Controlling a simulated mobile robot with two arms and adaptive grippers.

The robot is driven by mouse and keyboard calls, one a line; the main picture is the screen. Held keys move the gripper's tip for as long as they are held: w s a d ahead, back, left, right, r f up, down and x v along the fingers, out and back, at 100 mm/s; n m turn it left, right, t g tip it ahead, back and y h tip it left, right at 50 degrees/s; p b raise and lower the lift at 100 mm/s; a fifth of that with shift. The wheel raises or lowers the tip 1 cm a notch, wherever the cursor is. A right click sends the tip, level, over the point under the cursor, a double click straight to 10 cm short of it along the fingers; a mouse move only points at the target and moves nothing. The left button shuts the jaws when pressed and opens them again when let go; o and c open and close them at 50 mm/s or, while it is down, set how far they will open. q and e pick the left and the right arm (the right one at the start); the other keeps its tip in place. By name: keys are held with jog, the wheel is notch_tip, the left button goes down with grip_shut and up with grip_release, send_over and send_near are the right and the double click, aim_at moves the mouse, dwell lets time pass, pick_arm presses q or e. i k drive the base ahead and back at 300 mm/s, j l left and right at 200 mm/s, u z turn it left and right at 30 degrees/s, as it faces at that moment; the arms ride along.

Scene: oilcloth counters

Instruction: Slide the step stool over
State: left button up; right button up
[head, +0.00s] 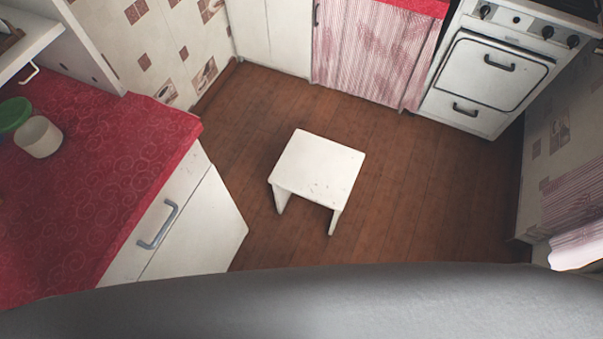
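The step stool (318,167) is small and white, with a square, slightly worn top. It stands upright on the brown wooden floor, near the middle of the head view. Two of its legs or side panels show below the top at the near side; the far side is hidden under the seat. Neither of my grippers is in view, and nothing touches the stool.
A red-topped counter (90,190) with white cabinet doors stands at the left, holding a white cup (39,138) and a green item (13,114). A white stove (490,80) and a curtained cabinet (370,50) are at the back. Bare floor (430,200) surrounds the stool.

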aim_at(318, 170)
jog(key=z, duration=0.95)
jog(key=i+l+z, duration=0.2)
jog(key=z, duration=0.2)
jog(key=i+l+z, duration=0.2)
jog(key=z, duration=0.2)
jog(key=i+z, duration=0.2)
jog(key=z, duration=0.2)
jog(key=i+j+u, duration=0.2)
jog(key=i+u, duration=0.25)
jog(key=i, duration=0.15)
jog(key=i+u, duration=0.45)
jog(key=i, duration=0.15)
jog(key=i+l+u, duration=0.3)
jog(key=i+u, duration=0.15)
jog(key=i, duration=0.15)
jog(key=i+u, duration=0.25)
jog(key=u, duration=0.15)
jog(key=i+u, duration=0.35)
jog(key=i+l+u, duration=0.15)
jog(key=u, duration=0.25)
jog(key=i+l+u, duration=0.2)
jog(key=u, duration=0.15)
jog(key=i, duration=0.05)
